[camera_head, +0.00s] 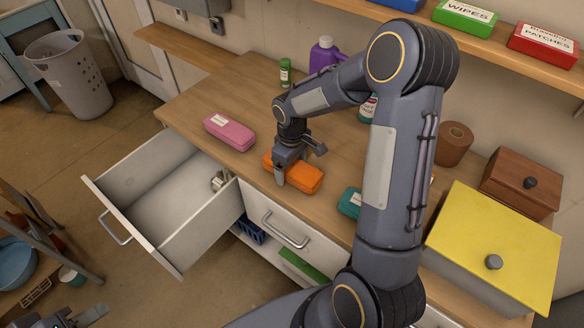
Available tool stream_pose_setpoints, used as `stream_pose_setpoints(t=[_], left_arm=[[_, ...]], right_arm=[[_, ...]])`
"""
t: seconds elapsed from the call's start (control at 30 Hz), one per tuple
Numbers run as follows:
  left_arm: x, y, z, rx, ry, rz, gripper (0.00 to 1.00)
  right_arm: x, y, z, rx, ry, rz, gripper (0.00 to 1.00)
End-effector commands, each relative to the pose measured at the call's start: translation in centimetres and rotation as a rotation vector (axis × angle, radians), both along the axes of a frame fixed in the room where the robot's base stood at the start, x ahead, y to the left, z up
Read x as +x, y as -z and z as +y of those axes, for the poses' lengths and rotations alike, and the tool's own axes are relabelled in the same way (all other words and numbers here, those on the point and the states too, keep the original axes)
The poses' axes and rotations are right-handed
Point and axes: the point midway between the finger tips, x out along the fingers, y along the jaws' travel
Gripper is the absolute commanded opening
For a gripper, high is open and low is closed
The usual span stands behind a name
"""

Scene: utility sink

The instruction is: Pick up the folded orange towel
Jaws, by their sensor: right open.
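The folded orange towel (306,179) lies on the wooden counter near its front edge. My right gripper (299,163) is open and points down over the towel. One finger covers part of the towel's near side, and the other is toward the back right. I cannot tell whether the fingers touch it. My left gripper (75,317) is only partly in view at the bottom left, low and far from the towel, and its jaw opening is unclear.
A pink folded item (229,131) lies left of the towel, and a teal one (350,202) lies to the right. An open drawer (150,205) juts out in front. A yellow-lidded box (495,240) stands at right. Purple (323,54) and green (285,72) bottles stand behind.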

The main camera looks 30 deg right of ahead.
Motion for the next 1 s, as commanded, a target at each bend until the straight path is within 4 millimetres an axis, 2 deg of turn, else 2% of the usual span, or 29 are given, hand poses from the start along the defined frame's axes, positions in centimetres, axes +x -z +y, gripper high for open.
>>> stream_pose_setpoints(t=[0.13,0.53,0.83,1.0], left_arm=[[0.0,0.0,0.0,0.000,0.000,0.000,0.36],[0.0,0.0,0.0,0.000,0.000,0.000,0.36],[0.0,0.0,0.0,0.000,0.000,0.000,0.36],[0.0,0.2,0.0,0.000,0.000,0.000,0.36]], right_arm=[[0.0,0.0,0.0,0.000,0.001,0.000,0.87],[0.0,0.0,0.0,0.000,0.001,0.000,0.36],[0.0,-0.3,0.0,0.000,0.001,-0.002,0.36],[0.1,-1.7,-0.1,-0.001,0.001,-0.004,0.36]])
